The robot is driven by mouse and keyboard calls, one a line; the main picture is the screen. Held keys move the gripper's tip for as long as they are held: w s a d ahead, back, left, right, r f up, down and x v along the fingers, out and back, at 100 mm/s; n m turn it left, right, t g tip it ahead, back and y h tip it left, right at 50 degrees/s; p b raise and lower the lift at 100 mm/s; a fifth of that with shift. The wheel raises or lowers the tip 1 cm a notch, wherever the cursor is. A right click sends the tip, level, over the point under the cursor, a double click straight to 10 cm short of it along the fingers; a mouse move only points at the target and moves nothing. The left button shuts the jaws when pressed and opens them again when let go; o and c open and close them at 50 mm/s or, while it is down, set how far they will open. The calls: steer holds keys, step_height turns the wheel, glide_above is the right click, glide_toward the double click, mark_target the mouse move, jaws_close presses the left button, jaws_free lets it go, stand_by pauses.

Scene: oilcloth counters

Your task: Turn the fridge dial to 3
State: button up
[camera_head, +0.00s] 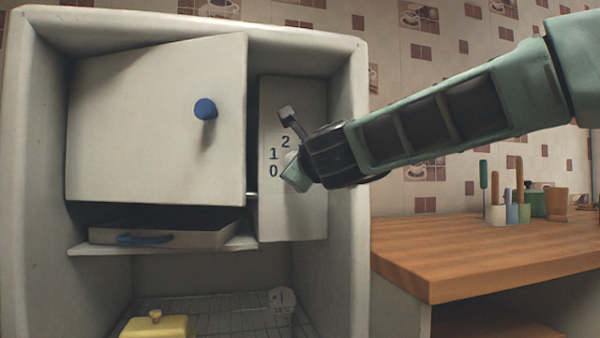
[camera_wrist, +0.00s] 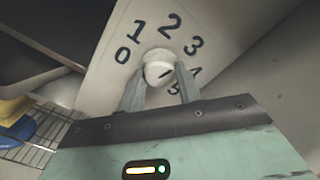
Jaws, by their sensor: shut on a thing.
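The pale round fridge dial (camera_wrist: 157,66) sits on a light panel (camera_head: 293,222) inside the open fridge (camera_head: 348,170). Printed numerals curve around it; 0, 1, 2 and 3 read clearly in the wrist view, and my fingers partly cover the later ones. A short dark mark on the dial slants up to the right, on the side of 3 and 4; I cannot tell exactly which it meets. My gripper (camera_wrist: 160,74) is shut on the dial, one finger on each side. In the head view my gripper (camera_head: 296,173) hides most of the dial.
A door with a blue knob (camera_head: 205,109) stands left of the panel. Below are a tray with a blue handle (camera_head: 165,236), a wire rack and a yellow lidded dish (camera_head: 157,326). A wooden counter (camera_head: 470,250) with utensils and cups lies to the right.

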steer(key=shift+d+m+b, duration=0.1)
steer(key=shift+m+b, duration=0.2)
steer(key=shift+m, duration=0.2)
steer(key=o, duration=0.9)
steer(key=shift+o, duration=0.2)
steer(key=v, duration=1.7)
steer(key=shift+s, duration=0.2)
